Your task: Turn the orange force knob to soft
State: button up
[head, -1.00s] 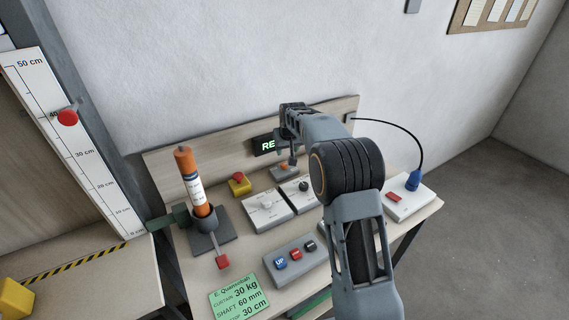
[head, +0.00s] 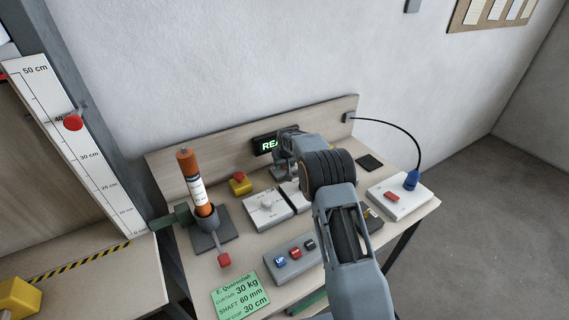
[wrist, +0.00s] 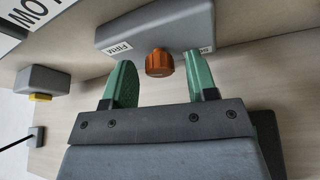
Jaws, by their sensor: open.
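The orange force knob (wrist: 159,63) sits on the face of a grey box (wrist: 155,28) in the wrist view. A label reading FIRM is left of the knob. A second label at its right is partly hidden by a finger. My gripper (wrist: 160,85) is open, with one green finger on each side of the knob and a visible gap to it in the picture. In the head view my gripper (head: 288,170) is over the back of the bench, and my arm hides the orange knob.
A motor with an orange end (head: 194,183) stands in a holder at left. A button box (head: 292,257), a white dial box (head: 268,210) and a yellow box with a red button (head: 239,184) are nearby. A cabled white box (head: 400,197) is at right. A backboard (head: 220,150) rises behind.

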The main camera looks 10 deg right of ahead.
jog(key=shift+c, duration=0.3)
jog(key=c, duration=0.9)
jog(key=n+b, duration=0.1)
jog(key=n+y+b, duration=0.1)
jog(key=n+b, duration=0.1)
jog(key=shift+d+f, duration=0.15)
jog(key=shift+f, duration=0.05)
jog(key=n+y+b, duration=0.1)
jog(key=n, duration=0.1)
jog(key=n+g+b, duration=0.1)
jog(key=n, duration=0.1)
jog(key=shift+w+d+r+n+y, duration=0.1)
jog(key=shift+n+y, duration=0.2)
jog(key=shift+y, duration=0.1)
jog(key=n, duration=0.1)
jog(key=n+p, duration=0.1)
jog(key=n, duration=0.1)
jog(key=n+g+y, duration=0.1)
jog(key=shift+r, duration=0.25)
jog(key=shift+w+d+n+g+y+p, duration=0.15)
jog(key=shift+n+g+p, duration=0.2)
jog(key=shift+n+p, duration=0.45)
jog(key=shift+a+n+g+y+p, duration=0.15)
jog(key=shift+n+g+p, duration=0.2)
jog(key=shift+n+p, duration=0.45)
jog(key=shift+d+f, duration=0.1)
jog(key=shift+f, duration=0.05)
